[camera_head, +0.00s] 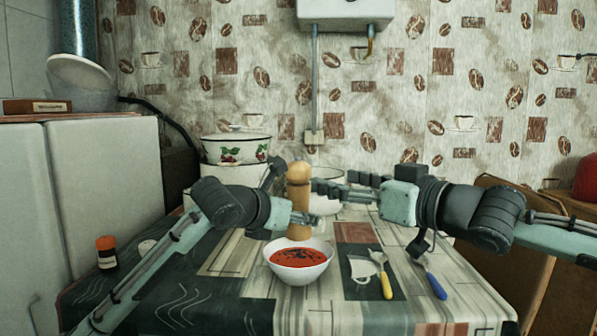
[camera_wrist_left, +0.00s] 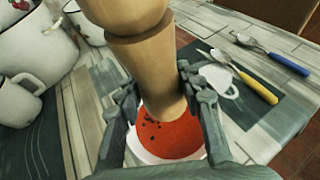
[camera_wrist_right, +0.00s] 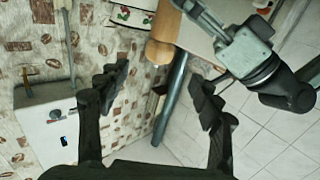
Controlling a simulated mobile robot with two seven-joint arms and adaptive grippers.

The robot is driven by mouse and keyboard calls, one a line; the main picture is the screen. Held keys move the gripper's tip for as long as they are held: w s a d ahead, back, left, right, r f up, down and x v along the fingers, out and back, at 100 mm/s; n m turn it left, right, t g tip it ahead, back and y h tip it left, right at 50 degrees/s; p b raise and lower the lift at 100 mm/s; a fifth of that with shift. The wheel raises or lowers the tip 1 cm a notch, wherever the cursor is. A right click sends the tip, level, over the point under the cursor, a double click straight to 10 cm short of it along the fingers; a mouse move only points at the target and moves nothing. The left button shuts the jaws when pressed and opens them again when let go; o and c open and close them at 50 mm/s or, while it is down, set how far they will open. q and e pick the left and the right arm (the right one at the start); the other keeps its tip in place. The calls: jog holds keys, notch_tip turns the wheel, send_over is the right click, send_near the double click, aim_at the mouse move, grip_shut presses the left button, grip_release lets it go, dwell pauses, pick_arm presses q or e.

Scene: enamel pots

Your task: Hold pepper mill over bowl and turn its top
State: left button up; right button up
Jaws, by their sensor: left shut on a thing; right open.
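The wooden pepper mill (camera_head: 299,190) stands upright above and just behind the white bowl (camera_head: 299,275) of red soup with dark specks. My left gripper (camera_head: 298,218) is shut on the mill's lower body. In the left wrist view the mill (camera_wrist_left: 148,65) is between the left fingers (camera_wrist_left: 160,105), with the bowl's red soup (camera_wrist_left: 172,138) below. In the right wrist view the mill's top (camera_wrist_right: 160,50) shows beyond the spread, empty right fingers (camera_wrist_right: 162,85).
A yellow-handled utensil (camera_head: 386,283) and a blue-handled utensil (camera_head: 436,284) lie right of the bowl. White enamel pots (camera_head: 237,150) stand behind the left gripper. A small orange-capped jar (camera_head: 107,252) is at the table's left. The front of the table is clear.

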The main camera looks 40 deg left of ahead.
aim_at(305, 173)
jog(key=x, duration=1.2)
jog(key=c, duration=1.2)
jog(key=shift+s+a+f+t, duration=0.15)
jog(key=shift+s+t, duration=0.05)
jog(key=shift+t, duration=0.1)
jog(key=shift+m+t, duration=0.3)
jog(key=shift+m, duration=0.1)
jog(key=shift+t+h, duration=0.3)
jog(key=shift+h, duration=0.1)
jog(key=shift+w+m+t, duration=0.1)
jog(key=shift+m+t, duration=0.2)
jog(key=shift+m, duration=0.1)
jog(key=o, duration=1.2)
jog(key=shift+w+d, duration=0.1)
jog(key=shift+d, duration=0.1)
